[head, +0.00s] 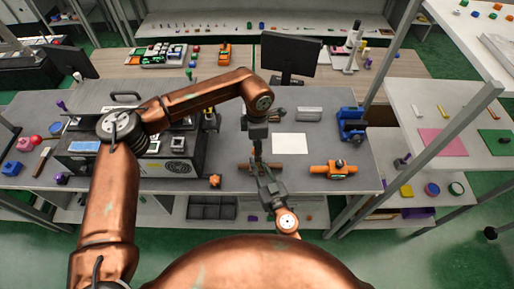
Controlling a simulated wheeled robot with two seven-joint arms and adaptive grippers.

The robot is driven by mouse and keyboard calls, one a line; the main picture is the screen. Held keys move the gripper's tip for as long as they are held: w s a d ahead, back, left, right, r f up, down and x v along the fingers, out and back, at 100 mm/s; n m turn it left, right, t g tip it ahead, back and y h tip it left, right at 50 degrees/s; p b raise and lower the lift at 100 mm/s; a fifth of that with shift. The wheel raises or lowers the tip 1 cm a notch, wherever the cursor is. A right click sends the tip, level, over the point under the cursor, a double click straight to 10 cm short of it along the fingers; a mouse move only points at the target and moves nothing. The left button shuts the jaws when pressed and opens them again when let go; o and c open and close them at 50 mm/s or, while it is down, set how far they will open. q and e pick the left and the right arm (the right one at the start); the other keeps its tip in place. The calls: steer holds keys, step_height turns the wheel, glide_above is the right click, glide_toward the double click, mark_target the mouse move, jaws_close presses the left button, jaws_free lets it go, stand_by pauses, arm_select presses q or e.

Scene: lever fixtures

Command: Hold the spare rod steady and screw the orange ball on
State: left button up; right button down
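A thin brown rod-like bar (274,166) lies crosswise near the front of the grey bench. My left gripper (258,155) comes down from above at the middle of this bar. My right gripper (262,172) reaches up from the front to the same spot. The two grippers nearly meet there and hide the middle of the bar. Their fingers are too small to show whether they grip it. A small orange piece (215,181) sits at the bench's front edge, left of the bar; I cannot tell whether it is the ball.
An orange fixture (333,171) stands to the right, with a blue fixture (351,124) behind it. A white sheet (290,143) lies behind the bar. A dark instrument box (165,155) fills the left. A monitor (290,54) stands at the back.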

arm_select(q)
steer(key=shift+o, duration=0.9)
steer(key=shift+r, duration=1.55)
